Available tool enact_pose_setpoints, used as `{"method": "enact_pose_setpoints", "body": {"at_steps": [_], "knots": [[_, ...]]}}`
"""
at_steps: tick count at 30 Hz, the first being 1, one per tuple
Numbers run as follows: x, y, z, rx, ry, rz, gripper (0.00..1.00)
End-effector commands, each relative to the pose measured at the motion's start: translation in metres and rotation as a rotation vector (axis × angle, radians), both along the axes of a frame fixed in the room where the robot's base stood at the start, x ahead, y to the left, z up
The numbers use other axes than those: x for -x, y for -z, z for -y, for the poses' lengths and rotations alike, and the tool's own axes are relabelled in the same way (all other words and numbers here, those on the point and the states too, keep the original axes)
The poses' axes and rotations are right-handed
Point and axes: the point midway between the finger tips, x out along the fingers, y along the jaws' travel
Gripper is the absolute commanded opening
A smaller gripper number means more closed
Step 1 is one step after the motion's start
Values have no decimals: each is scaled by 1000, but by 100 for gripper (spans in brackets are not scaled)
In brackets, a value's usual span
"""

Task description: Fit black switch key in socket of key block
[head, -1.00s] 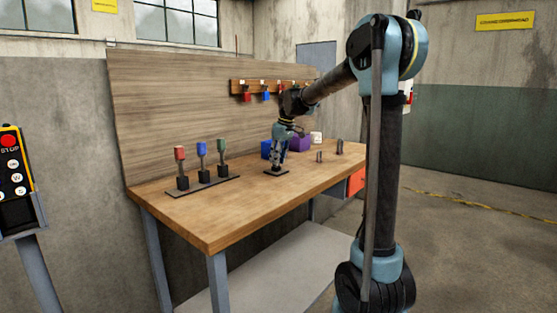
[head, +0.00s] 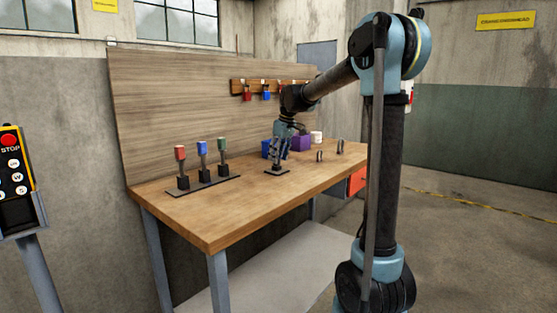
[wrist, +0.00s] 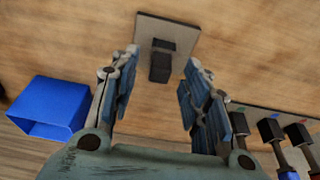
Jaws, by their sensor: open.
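The key block is a dark block (wrist: 163,45) on a grey plate (wrist: 181,30) in the wrist view. A black upright piece (wrist: 160,67), which looks like the black switch key, rises from it toward the camera. It appears to stand in the block, but I cannot tell how deep it sits. My gripper (wrist: 159,80) is open, with its fingers apart on either side of the black piece and no visible contact. In the head view my gripper (head: 281,154) hangs just above the small plate (head: 277,171) on the workbench and hides most of the block.
A rack (head: 204,186) with red, blue and green keys stands on the bench (head: 240,213) at left. A blue bin (wrist: 50,108) and a purple box (head: 302,143) are near the gripper. Small dark cylinders (head: 320,156) stand at right. The front of the bench is clear.

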Motion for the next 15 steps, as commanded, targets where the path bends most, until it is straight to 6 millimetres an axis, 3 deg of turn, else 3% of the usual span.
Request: {"method": "enact_pose_setpoints", "body": {"at_steps": [15], "knots": [[15,-86,20,1,1,-1,43]]}}
